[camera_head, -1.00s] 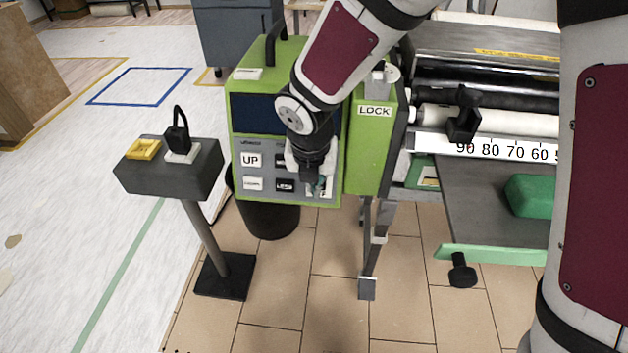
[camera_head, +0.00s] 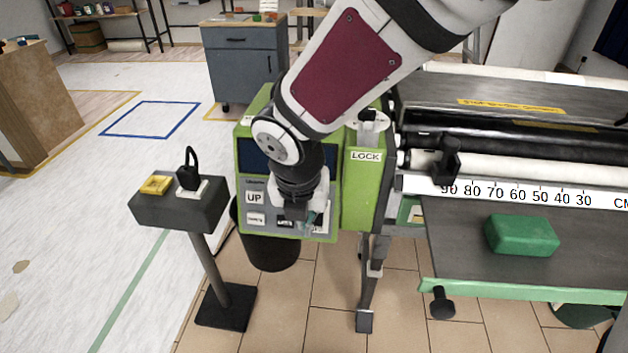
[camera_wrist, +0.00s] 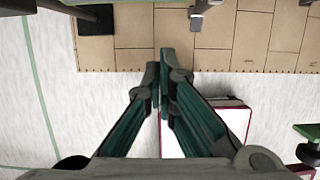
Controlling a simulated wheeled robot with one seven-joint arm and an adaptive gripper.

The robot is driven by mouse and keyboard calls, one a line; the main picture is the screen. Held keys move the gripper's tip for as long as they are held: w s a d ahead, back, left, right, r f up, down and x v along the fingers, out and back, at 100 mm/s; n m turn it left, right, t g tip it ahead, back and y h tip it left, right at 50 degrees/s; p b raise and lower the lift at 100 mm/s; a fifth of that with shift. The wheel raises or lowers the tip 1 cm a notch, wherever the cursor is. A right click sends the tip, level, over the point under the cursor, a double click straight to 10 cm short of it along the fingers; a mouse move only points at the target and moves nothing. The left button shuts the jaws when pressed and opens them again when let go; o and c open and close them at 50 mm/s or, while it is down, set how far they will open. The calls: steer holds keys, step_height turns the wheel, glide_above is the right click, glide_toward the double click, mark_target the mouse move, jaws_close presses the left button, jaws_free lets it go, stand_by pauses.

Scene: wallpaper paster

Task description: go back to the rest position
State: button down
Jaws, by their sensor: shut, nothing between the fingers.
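My gripper (camera_head: 308,222) is in front of the lower part of the green machine's control panel (camera_head: 256,208) in the head view. It hides some of the panel's buttons; I cannot tell its distance from the panel. In the wrist view my gripper (camera_wrist: 160,62) points over the floor, its dark green fingers together and empty. My arm crosses the upper middle of the head view and covers part of the green control box (camera_head: 245,130).
The LOCK housing (camera_head: 362,190) and paster table (camera_head: 450,250), with a green block (camera_head: 522,235), are right. A black bin (camera_head: 270,250) stands below. Floor at left is open.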

stand_by(0.4)
steer(key=s+d+r+m+h, duration=0.1)
steer(key=s+d+r+m, duration=0.3)
steer(key=d+m, duration=0.45)
steer(key=s+d+r+m+h, duration=0.1)
steer(key=s+d+r+m, duration=0.2)
steer(key=d+r+m, duration=0.45)
steer(key=s+d+r+m+g+y, duration=0.1)
steer(key=s+d+m, duration=0.4)
steer(key=s+m, duration=0.4)
steer(key=s+d+m+g+y, duration=0.1)
steer(key=s+d+m, duration=0.3)
steer(key=s+m, duration=0.55)
step_height(320, 180, up, 20)
steer(key=w+m+t+p, duration=0.1)
steer(key=t+p, duration=0.2)
steer(key=p, duration=1.5)
steer(key=shift+w, duration=0.3)
